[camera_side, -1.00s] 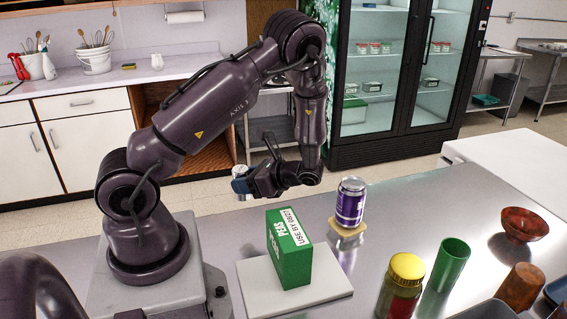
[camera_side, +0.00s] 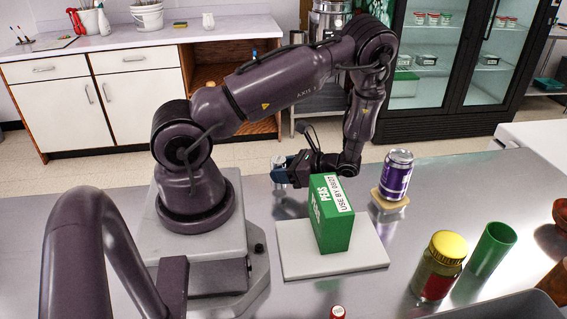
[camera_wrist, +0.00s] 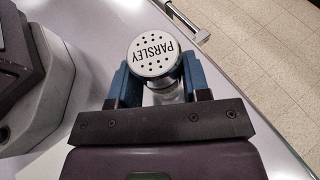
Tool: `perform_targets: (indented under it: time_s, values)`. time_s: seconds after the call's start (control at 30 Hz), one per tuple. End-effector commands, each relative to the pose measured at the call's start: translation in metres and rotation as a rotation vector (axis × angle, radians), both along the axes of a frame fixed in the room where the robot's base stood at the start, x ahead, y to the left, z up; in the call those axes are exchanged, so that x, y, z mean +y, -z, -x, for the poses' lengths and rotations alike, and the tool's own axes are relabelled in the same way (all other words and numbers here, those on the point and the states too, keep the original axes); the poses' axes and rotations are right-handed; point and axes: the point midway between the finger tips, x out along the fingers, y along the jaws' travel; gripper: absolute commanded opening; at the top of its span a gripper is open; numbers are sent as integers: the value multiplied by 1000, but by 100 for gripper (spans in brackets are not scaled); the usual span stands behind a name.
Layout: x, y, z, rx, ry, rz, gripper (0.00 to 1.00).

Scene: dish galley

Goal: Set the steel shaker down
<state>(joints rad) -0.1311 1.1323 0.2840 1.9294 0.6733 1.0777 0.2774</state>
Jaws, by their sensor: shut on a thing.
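The steel shaker (camera_wrist: 155,55) has a perforated grey lid marked PARSLEY and is seen from above in the wrist view. My gripper (camera_wrist: 155,80) is shut on it, with one blue finger on either side of its body. In the side view the shaker (camera_side: 278,162) is a small pale shape, mostly hidden by my gripper (camera_side: 284,172). It is held near the far edge of the steel counter (camera_side: 440,190), behind the green box. I cannot tell whether its base touches the counter.
A green peas box (camera_side: 333,215) stands on a white board (camera_side: 300,262) in front of my gripper. A purple can (camera_side: 396,175) stands on a wooden coaster (camera_side: 389,200) to the right. A yellow-lidded jar (camera_side: 437,265) and a green cup (camera_side: 490,250) stand nearer the front right.

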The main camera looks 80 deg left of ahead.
Motion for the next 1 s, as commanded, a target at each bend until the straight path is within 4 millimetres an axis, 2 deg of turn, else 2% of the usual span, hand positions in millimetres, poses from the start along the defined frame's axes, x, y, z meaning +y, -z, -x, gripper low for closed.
perform_targets:
  time_s: [1.0]
  values:
    - [0, 12, 0, -1, 0, 1, 18]
